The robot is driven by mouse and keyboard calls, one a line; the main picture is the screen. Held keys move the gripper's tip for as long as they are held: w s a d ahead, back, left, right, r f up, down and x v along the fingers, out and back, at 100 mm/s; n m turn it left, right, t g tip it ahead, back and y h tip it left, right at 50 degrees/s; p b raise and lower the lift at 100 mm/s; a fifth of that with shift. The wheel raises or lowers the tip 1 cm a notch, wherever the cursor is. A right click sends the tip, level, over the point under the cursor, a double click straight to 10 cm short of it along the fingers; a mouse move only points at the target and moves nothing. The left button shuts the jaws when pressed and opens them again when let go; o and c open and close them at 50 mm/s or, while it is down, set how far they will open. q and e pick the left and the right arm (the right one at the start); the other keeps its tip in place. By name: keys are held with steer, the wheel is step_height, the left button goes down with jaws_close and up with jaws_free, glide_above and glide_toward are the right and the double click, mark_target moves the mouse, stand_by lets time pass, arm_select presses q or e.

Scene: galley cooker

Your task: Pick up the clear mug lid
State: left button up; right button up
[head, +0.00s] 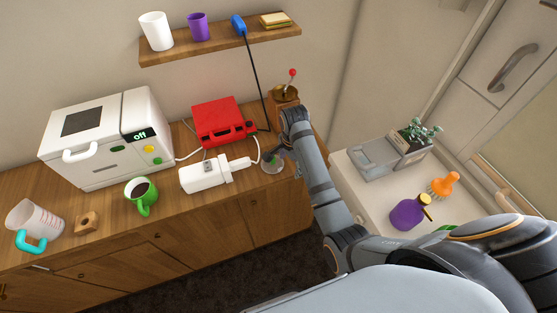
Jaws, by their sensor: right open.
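The clear mug lid (272,168) appears as a small, see-through round shape on the wooden counter, to the right of the white power adapter. My right gripper (271,157) is open and points down at the lid from just above. Its fingers and wrist cover part of the lid, and I cannot tell whether they touch it. My left gripper is not in view.
The white adapter (203,175) and its cable lie close left of the lid. A red box (222,121) and a wooden grinder (284,95) stand behind. A white oven (105,135) and measuring jug (35,220) are left. A purple bottle (406,215) stands on the right counter.

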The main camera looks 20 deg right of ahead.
steer(key=w+a+r+m, duration=0.1)
steer(key=w+r, duration=0.1)
steer(key=w+a+r+m, duration=0.1)
steer(key=w+r+m, duration=0.1)
steer(key=w+a+r+m+g, duration=0.1)
steer(key=w+a+r+m, duration=0.1)
steer(key=shift+w, duration=0.1)
steer(key=shift+r, duration=0.2)
step_height(320, 180, down, 5)
steer(key=shift+a+p, duration=0.1)
steer(key=shift+p, duration=0.4)
steer(key=shift+w+f+p, duration=0.2)
steer(key=shift+w+f, duration=0.05)
steer(key=shift+f, duration=1.15)
steer(key=shift+w+f+p, duration=0.2)
steer(key=shift+f, duration=1.2)
steer(key=shift+s, duration=0.15)
steer(key=c, duration=1.6)
